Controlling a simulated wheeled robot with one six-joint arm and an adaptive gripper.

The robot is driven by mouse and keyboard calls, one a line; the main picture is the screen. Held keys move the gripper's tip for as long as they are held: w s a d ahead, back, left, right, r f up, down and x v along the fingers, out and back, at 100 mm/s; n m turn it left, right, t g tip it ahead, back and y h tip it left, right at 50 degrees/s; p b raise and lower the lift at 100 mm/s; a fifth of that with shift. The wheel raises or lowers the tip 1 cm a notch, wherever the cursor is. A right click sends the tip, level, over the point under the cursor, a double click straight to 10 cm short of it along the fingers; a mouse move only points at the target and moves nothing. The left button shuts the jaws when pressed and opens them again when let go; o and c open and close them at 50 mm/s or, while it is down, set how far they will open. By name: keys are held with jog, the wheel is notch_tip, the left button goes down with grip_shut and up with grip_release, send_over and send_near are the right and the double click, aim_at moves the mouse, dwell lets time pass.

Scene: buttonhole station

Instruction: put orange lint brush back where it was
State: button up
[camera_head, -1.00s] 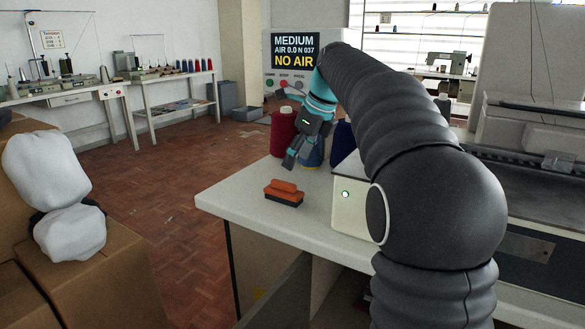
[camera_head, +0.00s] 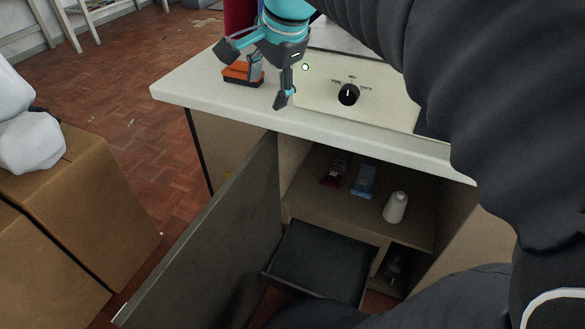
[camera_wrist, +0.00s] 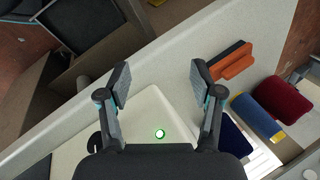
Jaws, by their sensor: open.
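The orange lint brush (camera_head: 235,76) lies on the white worktop (camera_head: 190,88) near its left end, with an orange top and a dark base. My gripper (camera_head: 256,76) is open and empty, its fingers spread and pointing down. In the head view it partly covers the brush. In the wrist view the brush (camera_wrist: 232,62) lies outside the jaws, to the right of the right fingertip and apart from it. Between the open fingers (camera_wrist: 160,75) the wrist view shows the worktop edge and a white control box.
The control box (camera_head: 375,100) with a knob stands beside my gripper. Below, a cabinet door (camera_head: 215,240) stands open. A black drawer (camera_head: 320,262) and a shelf with a white cone (camera_head: 396,207), a blue item (camera_head: 365,181) and a red item (camera_head: 335,168) show.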

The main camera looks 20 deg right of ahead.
jog(key=s+f+n+t+h, duration=0.1)
jog(key=s+f+n, duration=1.2)
jog(key=s, duration=0.2)
jog(key=shift+s+f+n, duration=0.15)
jog(key=shift+s+n, duration=0.1)
jog(key=shift+n, duration=0.15)
